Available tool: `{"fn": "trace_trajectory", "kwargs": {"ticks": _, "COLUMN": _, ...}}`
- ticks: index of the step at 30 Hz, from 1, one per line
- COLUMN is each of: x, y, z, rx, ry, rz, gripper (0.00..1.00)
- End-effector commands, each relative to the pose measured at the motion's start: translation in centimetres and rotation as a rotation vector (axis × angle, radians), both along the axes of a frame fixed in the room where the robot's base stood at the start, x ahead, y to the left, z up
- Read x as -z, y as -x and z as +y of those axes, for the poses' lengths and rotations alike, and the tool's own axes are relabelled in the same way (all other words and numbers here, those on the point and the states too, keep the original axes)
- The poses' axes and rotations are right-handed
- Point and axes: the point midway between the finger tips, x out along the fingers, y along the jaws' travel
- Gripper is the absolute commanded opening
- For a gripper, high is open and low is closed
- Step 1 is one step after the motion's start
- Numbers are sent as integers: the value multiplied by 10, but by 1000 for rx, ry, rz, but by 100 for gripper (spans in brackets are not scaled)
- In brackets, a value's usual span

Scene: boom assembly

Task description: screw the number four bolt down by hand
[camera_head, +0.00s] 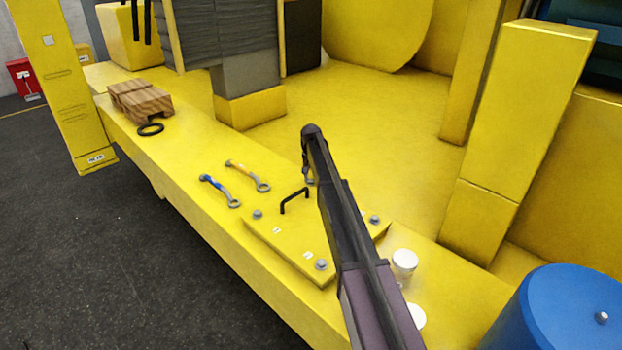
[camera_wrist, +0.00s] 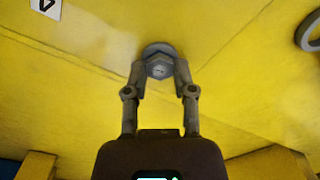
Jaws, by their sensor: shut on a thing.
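The number four bolt (camera_wrist: 158,70) shows its grey hex head and round washer in the wrist view, beside the label marked 4 (camera_wrist: 47,7). My gripper (camera_wrist: 160,76) is shut on the bolt head, one finger on each side. In the head view my gripper (camera_head: 308,174) points down at the far corner of the yellow cover plate (camera_head: 290,238), and the arm hides part of the plate. Other bolts sit at the plate's left corner (camera_head: 257,214), front corner (camera_head: 321,265) and right corner (camera_head: 375,219). How deep the number four bolt sits cannot be told.
A black handle (camera_head: 294,199) stands on the plate. A blue wrench (camera_head: 220,190) and a yellow wrench (camera_head: 248,176) lie to its left. White jars (camera_head: 404,263) and a blue drum (camera_head: 565,315) stand right. Wooden blocks (camera_head: 140,100) lie far left.

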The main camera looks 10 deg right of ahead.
Motion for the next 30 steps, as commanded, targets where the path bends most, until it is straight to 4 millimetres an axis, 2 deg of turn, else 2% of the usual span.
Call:
{"fn": "trace_trajectory", "kwargs": {"ticks": 18, "x": 0, "y": -2, "z": 0, "rx": 57, "ry": -1, "rz": -4, "gripper": 0}}
{"fn": "trace_trajectory", "kwargs": {"ticks": 19, "x": 0, "y": -2, "z": 0, "rx": 57, "ry": -1, "rz": -4, "gripper": 43}}
{"fn": "trace_trajectory", "kwargs": {"ticks": 21, "x": 0, "y": -2, "z": 0, "rx": 56, "ry": -1, "rz": -4, "gripper": 64}}
{"fn": "trace_trajectory", "kwargs": {"ticks": 22, "x": 0, "y": -2, "z": 0, "rx": 56, "ry": -1, "rz": -4, "gripper": 69}}
{"fn": "trace_trajectory", "kwargs": {"ticks": 30, "x": 0, "y": -1, "z": 0, "rx": 56, "ry": 0, "rz": -2, "gripper": 69}}
